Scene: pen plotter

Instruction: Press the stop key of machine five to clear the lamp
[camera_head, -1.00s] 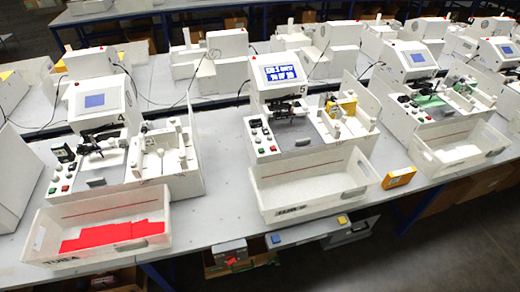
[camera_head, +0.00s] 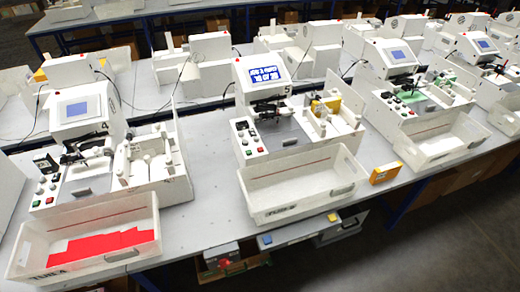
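Machine five (camera_head: 252,100) stands mid-picture, a white unit with a "5" beside its head. Its tilted screen (camera_head: 262,71) is lit blue with white text too blurred to read. A small red mark (camera_head: 237,50) shows at the top of its head; I cannot tell whether it is a lit lamp. Its front-left key panel (camera_head: 246,140) carries a black display and several small keys, some red. I cannot tell which is the stop key. Neither of my grippers is in view.
White tub (camera_head: 300,190) sits before machine five. Machine four (camera_head: 80,108), left, has a tub (camera_head: 85,215) holding red pieces. Another machine (camera_head: 395,60) stands right. A yellow-orange box (camera_head: 385,172) lies by the table edge. Dark floor (camera_head: 440,240) is clear at lower right.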

